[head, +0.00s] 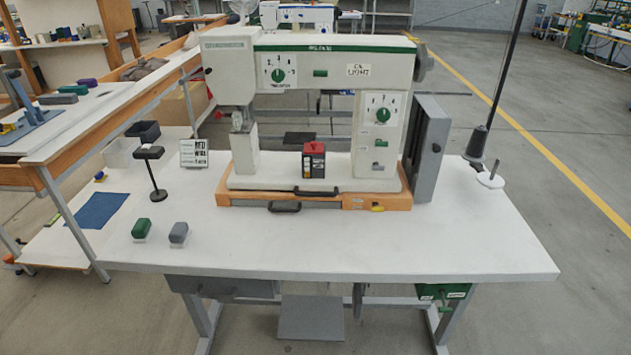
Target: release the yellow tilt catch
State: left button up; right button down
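The yellow tilt catch (377,208) is a small yellow piece on the front right of the orange base frame (228,199) under the white and green press (334,70). It is too small to tell its exact position. A dark handle (284,208) sits on the front of the same frame, left of the catch. Neither of my grippers shows in the head view.
The white table (330,250) is clear in front of the press. A red and black block (314,160) stands on the press bed. A green block (142,228), a grey block (179,233), a black stand (155,175) and a sign (194,153) are at left. A thread stand (490,180) is at right.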

aim_at(376, 209)
jog(key=j, duration=0.15)
jog(key=i+l+z, duration=0.1)
jog(key=l, duration=0.3)
jog(key=i+l+z, duration=0.1)
jog(key=l, duration=0.3)
jog(key=i+l, duration=0.2)
jog(key=l, duration=0.15)
jog(key=i+l+z, duration=0.15)
jog(key=l, duration=0.25)
jog(key=i+l+z, duration=0.1)
jog(key=l, duration=0.25)
